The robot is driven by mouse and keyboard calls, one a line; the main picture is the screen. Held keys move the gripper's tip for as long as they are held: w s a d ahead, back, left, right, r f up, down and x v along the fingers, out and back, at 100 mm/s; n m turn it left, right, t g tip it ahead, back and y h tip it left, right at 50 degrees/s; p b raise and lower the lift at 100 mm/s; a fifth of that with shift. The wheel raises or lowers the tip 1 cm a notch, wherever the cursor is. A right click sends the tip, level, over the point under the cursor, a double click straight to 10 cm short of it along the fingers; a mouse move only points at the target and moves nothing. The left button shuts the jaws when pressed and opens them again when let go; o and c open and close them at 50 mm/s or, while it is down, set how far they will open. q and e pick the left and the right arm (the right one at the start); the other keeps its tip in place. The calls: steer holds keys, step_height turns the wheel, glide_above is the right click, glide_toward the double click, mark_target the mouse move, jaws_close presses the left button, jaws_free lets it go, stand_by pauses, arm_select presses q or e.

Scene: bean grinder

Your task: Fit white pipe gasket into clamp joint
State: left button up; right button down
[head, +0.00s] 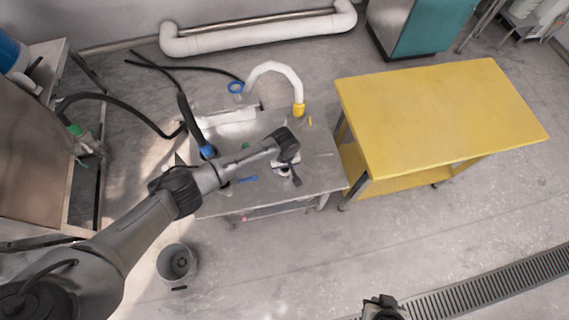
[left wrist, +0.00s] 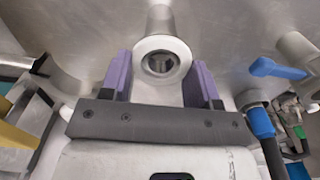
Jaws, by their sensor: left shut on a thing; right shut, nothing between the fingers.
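The white pipe gasket (left wrist: 137,60) is a pale ring between the two purple fingers of my left gripper (left wrist: 160,72) in the left wrist view. The gripper is shut on it. A metal pipe (left wrist: 160,18) lies directly behind the ring, in line with it; I cannot tell whether they touch. Which part is the clamp joint is unclear. In the head view my left gripper (head: 287,165) is over the front right of the metal table (head: 320,150), and the gasket is too small to make out. My right gripper (head: 381,308) is shut and empty at the bottom edge, away from the table.
A blue-handled valve (left wrist: 275,68) and a blue-collared hose (left wrist: 261,122) are at the right in the wrist view. A curved white pipe with a yellow end (head: 299,108) stands at the table's back. A yellow table (head: 440,105) is at right, a bucket (head: 176,262) on the floor.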

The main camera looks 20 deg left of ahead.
arm_select(q)
steer(key=shift+f, duration=0.35)
steer(key=o, duration=1)
steer(key=shift+r, duration=0.1)
steer(key=shift+r+p, duration=1.85)
steer(key=shift+r, duration=5)
